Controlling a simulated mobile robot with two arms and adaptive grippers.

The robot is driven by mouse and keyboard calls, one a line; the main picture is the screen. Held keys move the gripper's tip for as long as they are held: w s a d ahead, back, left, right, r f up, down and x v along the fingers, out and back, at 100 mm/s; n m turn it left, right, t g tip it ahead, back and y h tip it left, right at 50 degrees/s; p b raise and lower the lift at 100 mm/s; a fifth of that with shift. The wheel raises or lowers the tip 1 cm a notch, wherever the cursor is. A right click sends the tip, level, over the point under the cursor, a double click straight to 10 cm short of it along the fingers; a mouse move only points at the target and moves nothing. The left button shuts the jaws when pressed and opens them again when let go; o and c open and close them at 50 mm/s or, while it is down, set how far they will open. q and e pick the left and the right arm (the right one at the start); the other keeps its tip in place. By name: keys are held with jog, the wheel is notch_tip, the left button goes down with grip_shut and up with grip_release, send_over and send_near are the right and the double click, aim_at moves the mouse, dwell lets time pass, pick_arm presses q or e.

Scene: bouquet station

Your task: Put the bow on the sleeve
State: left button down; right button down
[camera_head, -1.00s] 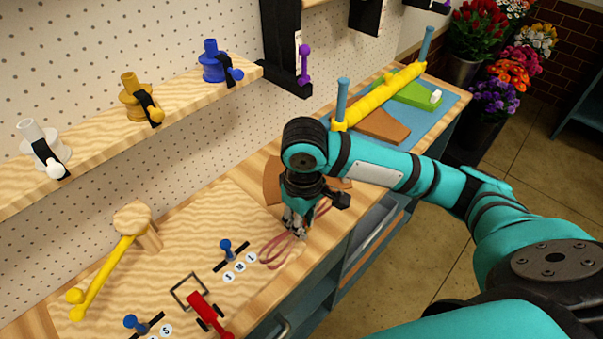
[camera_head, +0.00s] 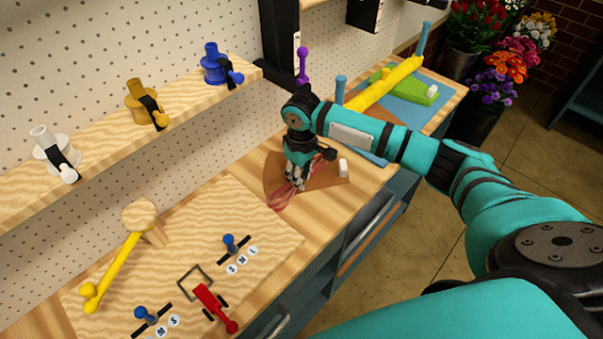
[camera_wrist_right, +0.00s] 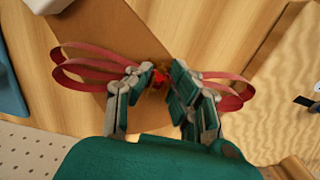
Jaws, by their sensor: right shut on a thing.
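My right gripper (camera_head: 297,180) is shut on the middle of a pink-red ribbon bow (camera_head: 283,197). In the right wrist view the gripper (camera_wrist_right: 163,82) pinches the red centre of the bow, and the bow's loops (camera_wrist_right: 88,62) spread out on both sides. The brown paper sleeve (camera_head: 272,177) lies on the wooden bench under the gripper and the bow. The sleeve also shows in the right wrist view (camera_wrist_right: 135,40). I cannot tell whether the bow touches the sleeve. My left gripper is not in view.
A white-knobbed piece (camera_head: 343,167) is at the sleeve's right edge. A blue mat with a yellow roller (camera_head: 385,84) lies behind. A wooden board with a red lever (camera_head: 213,305) and blue knobs is in front. A shelf with several coloured clamps (camera_head: 147,103) is at left.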

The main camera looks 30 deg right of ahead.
jog(key=shift+f, duration=0.15)
jog(key=c, duration=1.2)
grip_release()
jog(key=shift+f, duration=0.15)
notch_tip(320, 180, up, 12)
jog(key=shift+r+b, duration=0.2)
jog(key=shift+b, duration=0.7)
jog(key=shift+s+f, duration=0.1)
jog(key=shift+s, duration=0.05)
